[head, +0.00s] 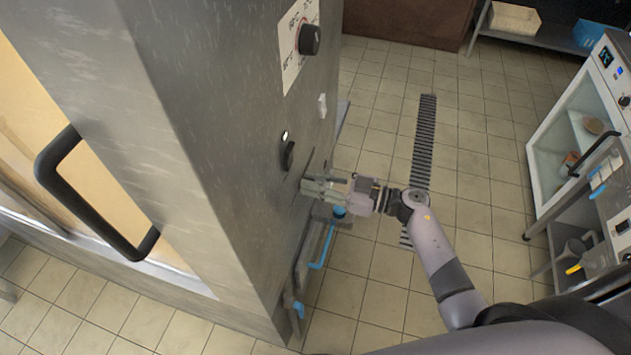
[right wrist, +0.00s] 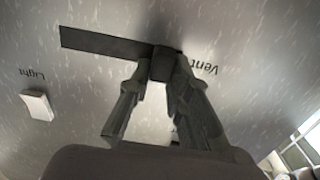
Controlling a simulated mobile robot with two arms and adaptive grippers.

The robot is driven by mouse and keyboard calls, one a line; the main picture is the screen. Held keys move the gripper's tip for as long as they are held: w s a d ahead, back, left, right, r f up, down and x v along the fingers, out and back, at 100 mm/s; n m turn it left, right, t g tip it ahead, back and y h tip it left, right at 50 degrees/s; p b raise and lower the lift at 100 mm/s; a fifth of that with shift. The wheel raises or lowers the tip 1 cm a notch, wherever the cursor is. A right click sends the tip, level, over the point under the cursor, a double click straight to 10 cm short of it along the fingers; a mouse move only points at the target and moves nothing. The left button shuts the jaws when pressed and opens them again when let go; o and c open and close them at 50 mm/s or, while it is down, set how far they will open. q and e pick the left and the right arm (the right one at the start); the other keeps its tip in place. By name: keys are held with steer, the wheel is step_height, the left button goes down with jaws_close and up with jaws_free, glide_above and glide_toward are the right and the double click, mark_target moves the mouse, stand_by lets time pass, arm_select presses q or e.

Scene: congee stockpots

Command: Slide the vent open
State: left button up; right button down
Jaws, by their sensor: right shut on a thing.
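The vent control is on the steel side panel of the large cabinet. In the right wrist view it is a dark slot (right wrist: 100,42) with a small dark block-like slider (right wrist: 165,63) at one end, beside the printed word "Vent" (right wrist: 203,67). My right gripper (right wrist: 162,72) is shut on this slider, one finger on each side of it. In the head view the right gripper (head: 306,188) reaches the panel from the right, and its fingers largely hide the slider. My left gripper is not in view.
A white light switch (right wrist: 37,105) and a black dial (head: 309,39) are on the same panel. A black door handle (head: 95,190) sticks out at left. Blue-handled pipework (head: 325,245) runs below the gripper. Tiled floor with a drain grate (head: 424,140) lies open at right.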

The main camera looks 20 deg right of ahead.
mark_target(313, 150)
steer(key=w+d+b, duration=0.1)
steer(key=w, duration=0.1)
steer(key=w+d, duration=0.2)
steer(key=w+d+b, duration=0.1)
steer(key=w, duration=0.2)
steer(key=shift+d+f+b, duration=0.2)
steer(key=shift+d+b, duration=0.1)
steer(key=shift+d, duration=0.1)
steer(key=shift+w+d+r, duration=0.1)
steer(key=shift+w+d, duration=0.1)
steer(key=shift+w, duration=0.15)
steer(key=shift+d+r, duration=0.1)
steer(key=shift+r, duration=0.1)
steer(key=c, duration=1.5)
jaws_free()
steer(key=shift+w+f, duration=0.1)
steer(key=shift+w, duration=0.05)
